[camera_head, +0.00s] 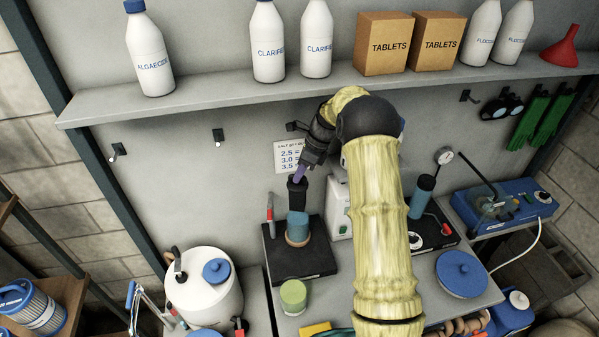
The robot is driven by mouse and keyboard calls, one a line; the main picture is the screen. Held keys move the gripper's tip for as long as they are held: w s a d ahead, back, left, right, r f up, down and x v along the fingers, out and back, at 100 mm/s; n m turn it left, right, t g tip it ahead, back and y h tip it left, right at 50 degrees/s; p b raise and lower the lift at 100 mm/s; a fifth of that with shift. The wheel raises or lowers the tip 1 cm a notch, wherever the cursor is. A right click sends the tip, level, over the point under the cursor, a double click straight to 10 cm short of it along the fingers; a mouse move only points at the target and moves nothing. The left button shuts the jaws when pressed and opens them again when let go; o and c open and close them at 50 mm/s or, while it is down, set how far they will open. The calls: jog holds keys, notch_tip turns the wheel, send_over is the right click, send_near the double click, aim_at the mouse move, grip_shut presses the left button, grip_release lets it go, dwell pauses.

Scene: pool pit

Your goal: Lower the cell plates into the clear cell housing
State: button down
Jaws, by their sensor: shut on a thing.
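My gripper (300,173) is at the end of my arm, pointing down in front of the grey back wall. It is shut on a dark upright piece (297,190), which I take to be the top of the cell plates. Directly below stands a short blue-tinted cylinder with a tan lower rim, apparently the clear cell housing (298,229), on a black base (289,262). The dark piece is upright and lined up over the cylinder. I cannot tell whether the plates' lower part is inside it, or whether they touch.
A red-tipped probe (270,214) stands left of the housing. A white device (339,208) is close on the right, partly behind my arm. A green-capped jar (293,297) is in front. A shelf (220,98) with bottles and boxes runs above.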

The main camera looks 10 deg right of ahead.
aim_at(300, 188)
notch_tip(300, 188, down, 11)
jog(key=b, duration=1)
jog(key=shift+f+b, duration=0.9)
jog(key=shift+f, duration=1.75)
jog(key=c, duration=1.3)
grip_release()
jog(key=shift+c, duration=0.2)
notch_tip(300, 188, up, 10)
jog(key=b, duration=0.2)
jog(key=shift+b, duration=0.3)
jog(key=shift+s, duration=0.1)
